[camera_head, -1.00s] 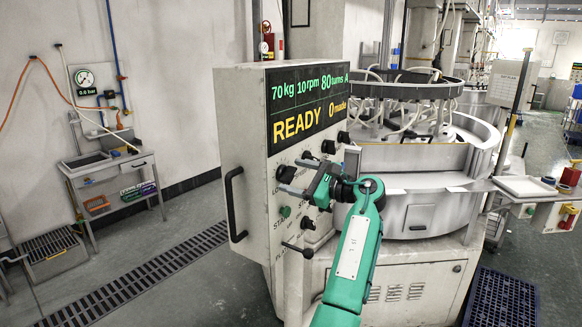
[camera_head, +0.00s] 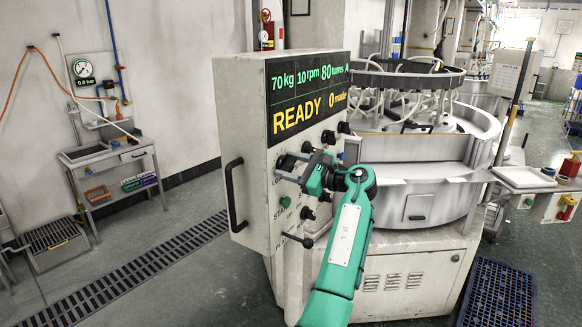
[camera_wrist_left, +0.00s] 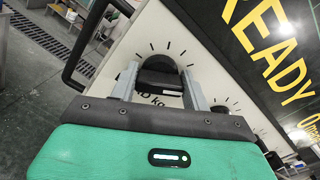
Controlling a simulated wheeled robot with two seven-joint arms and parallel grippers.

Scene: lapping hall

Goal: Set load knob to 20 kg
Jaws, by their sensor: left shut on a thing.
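The load knob (camera_wrist_left: 160,78) is a black knob with tick marks around it on the pale control panel, with part of a "kg" label below it. In the head view the load knob (camera_head: 284,163) is partly covered by my left gripper (camera_head: 288,168). In the left wrist view my left gripper (camera_wrist_left: 160,88) has one finger on each side of the knob and is shut on it. The display (camera_head: 307,95) above reads 70 kg, 10 rpm, 80 turns, READY and 0 made. My right gripper does not show.
Other black knobs (camera_head: 328,137) sit close by on the panel. A green button (camera_head: 285,202) and a black lever (camera_head: 302,240) are lower down. A black handle (camera_head: 232,195) stands out at the panel's left side. The lapping machine (camera_head: 415,200) fills the space to the right.

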